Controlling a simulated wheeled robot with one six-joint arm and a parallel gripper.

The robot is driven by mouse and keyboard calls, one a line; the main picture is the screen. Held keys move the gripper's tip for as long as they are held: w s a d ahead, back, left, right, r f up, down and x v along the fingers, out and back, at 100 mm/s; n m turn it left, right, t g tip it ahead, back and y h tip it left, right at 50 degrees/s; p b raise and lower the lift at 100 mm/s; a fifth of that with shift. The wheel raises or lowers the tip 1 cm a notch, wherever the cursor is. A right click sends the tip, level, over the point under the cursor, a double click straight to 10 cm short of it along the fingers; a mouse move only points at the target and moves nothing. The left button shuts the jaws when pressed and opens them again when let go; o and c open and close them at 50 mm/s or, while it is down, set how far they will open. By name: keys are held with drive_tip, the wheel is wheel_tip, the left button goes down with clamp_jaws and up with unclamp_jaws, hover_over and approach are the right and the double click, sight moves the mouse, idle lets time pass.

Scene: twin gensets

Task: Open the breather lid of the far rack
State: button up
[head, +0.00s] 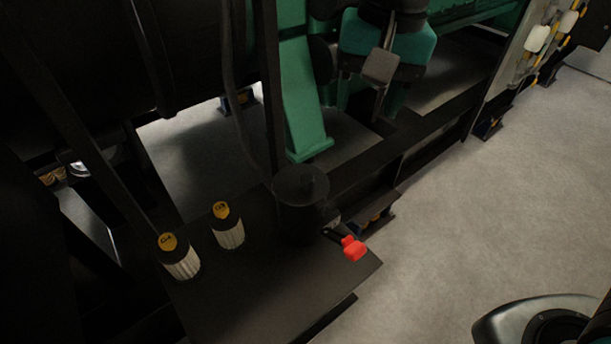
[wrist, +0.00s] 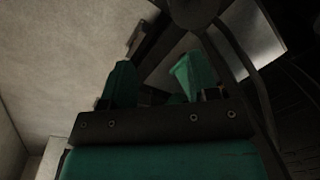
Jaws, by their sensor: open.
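My gripper (wrist: 155,72) shows in the wrist view, with two green fingers spread apart on a dark bar and nothing seen between them. I cannot tell whether this is the breather lid of the far rack. No part is clearly marked as that lid. The gap between gripper and cylinder cannot be judged.
Two ribbed white canisters with yellow tops, left (head: 180,262) and right (head: 228,230), stand left of the cylinder. A red-tipped lever (head: 353,248) sticks out at its right. Green machine parts (head: 300,105) and dark rails stand behind.

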sight(307, 176)
drive_tip(key=w+a+m+h, duration=0.1)
drive_tip(key=w+a+m, duration=0.2)
drive_tip(key=a+m, duration=0.35)
drive_tip(key=shift+n, duration=0.85)
drive_tip(key=f, duration=1.1)
drive_tip(key=a+f, duration=0.1)
drive_tip(key=f, duration=0.4)
drive_tip(key=shift+f, duration=0.4)
clamp_jaws()
drive_tip(key=shift+r+p, duration=0.1)
drive_tip(key=shift+p, duration=0.2)
